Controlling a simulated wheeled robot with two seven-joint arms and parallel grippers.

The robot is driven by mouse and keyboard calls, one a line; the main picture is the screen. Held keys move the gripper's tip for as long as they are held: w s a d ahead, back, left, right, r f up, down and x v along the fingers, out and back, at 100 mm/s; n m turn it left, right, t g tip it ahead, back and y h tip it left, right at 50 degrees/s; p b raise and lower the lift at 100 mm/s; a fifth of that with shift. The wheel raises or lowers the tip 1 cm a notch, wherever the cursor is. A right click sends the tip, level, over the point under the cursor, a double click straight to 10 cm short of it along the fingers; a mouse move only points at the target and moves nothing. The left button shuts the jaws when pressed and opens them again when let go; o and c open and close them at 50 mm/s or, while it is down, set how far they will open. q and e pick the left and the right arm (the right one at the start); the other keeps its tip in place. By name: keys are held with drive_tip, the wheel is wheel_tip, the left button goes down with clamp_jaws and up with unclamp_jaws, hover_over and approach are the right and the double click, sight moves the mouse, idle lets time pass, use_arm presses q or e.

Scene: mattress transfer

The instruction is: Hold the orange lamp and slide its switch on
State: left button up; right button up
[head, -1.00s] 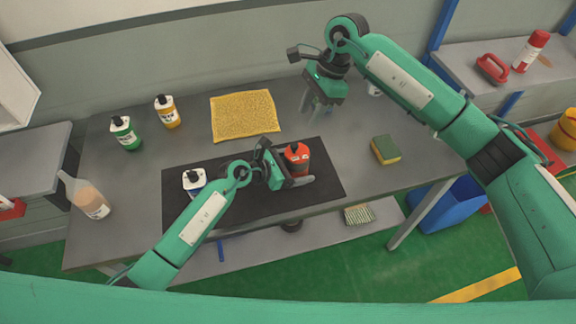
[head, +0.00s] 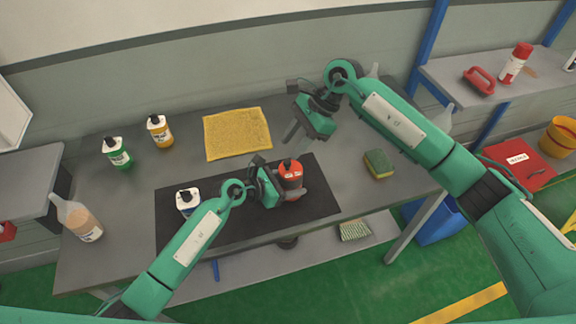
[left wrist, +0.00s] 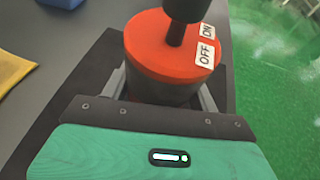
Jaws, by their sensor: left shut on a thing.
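The orange lamp (head: 291,171) stands upright on the black mat (head: 225,222). In the left wrist view its orange top (left wrist: 150,50) carries a dark knob on a stem (left wrist: 177,30), with white ON and OFF labels to the right of the stem. I cannot tell which label the switch is set to. My left gripper (head: 297,192) is shut on the lamp's body, one finger on each side, below the orange top. My right gripper (head: 294,132) hangs empty above the table, behind the lamp and apart from it, with its fingers apart.
A yellow cloth (head: 237,135) lies behind the mat. A sponge (head: 378,164) lies on the right.

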sight(287, 162)
drive_tip(key=s+f+y, duration=0.1)
drive_tip(key=y, duration=0.1)
drive_tip(key=s+a+f+y, duration=0.1)
drive_tip(key=y, duration=0.1)
drive_tip(key=shift+s+a+f+m, duration=0.2)
drive_tip(key=shift+s+f+m, duration=0.15)
drive_tip(key=shift+f+m, duration=0.05)
drive_tip(key=s+d+f+m+t+y, duration=0.2)
drive_tip(key=d+f+m+t+y, duration=0.4)
drive_tip(key=d+m+t, duration=0.4)
drive_tip(key=shift+t, duration=0.3)
drive_tip(key=x, duration=1.1)
drive_tip(key=shift+a, duration=0.25)
